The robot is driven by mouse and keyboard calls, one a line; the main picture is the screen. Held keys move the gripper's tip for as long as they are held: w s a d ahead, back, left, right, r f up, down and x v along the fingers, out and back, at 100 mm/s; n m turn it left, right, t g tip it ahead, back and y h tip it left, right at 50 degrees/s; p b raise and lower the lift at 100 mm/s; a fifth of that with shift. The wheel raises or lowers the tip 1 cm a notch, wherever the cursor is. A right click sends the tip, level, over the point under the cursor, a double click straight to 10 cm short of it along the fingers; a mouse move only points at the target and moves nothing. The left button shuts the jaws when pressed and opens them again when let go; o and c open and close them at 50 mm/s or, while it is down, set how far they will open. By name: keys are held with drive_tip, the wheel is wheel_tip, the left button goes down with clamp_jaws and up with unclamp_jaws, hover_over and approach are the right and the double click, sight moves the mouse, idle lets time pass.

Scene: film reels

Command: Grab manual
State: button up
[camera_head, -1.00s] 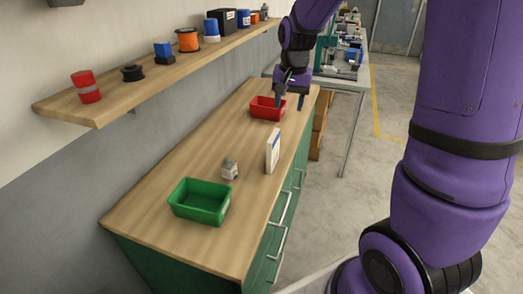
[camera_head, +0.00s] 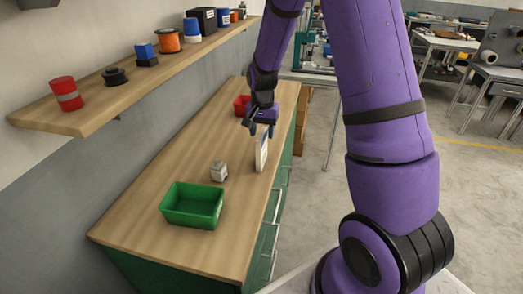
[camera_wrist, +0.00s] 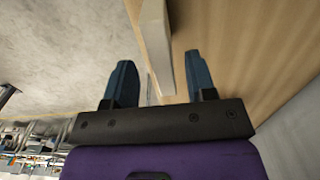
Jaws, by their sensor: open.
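The manual (camera_head: 261,158) is a thin, pale, upright booklet standing near the right edge of the wooden worktop. My gripper (camera_head: 260,127) is open just above and behind it. In the wrist view the manual (camera_wrist: 156,45) shows as a pale strip running between the two blue fingers of my gripper (camera_wrist: 160,62), with a gap on each side. I cannot tell whether the fingers reach down past its top edge.
A green bin (camera_head: 192,205) and a small grey-white block (camera_head: 219,171) stand in front of the manual, to the left. A red bin (camera_head: 241,104) is behind my gripper. A wall shelf (camera_head: 95,118) with spools and boxes runs along the left.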

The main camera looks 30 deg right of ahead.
sight(262, 150)
wheel_tip(262, 150, down, 5)
drive_tip(key=shift+w+r, duration=0.1)
drive_tip(key=shift+c, duration=0.2)
clamp_jaws()
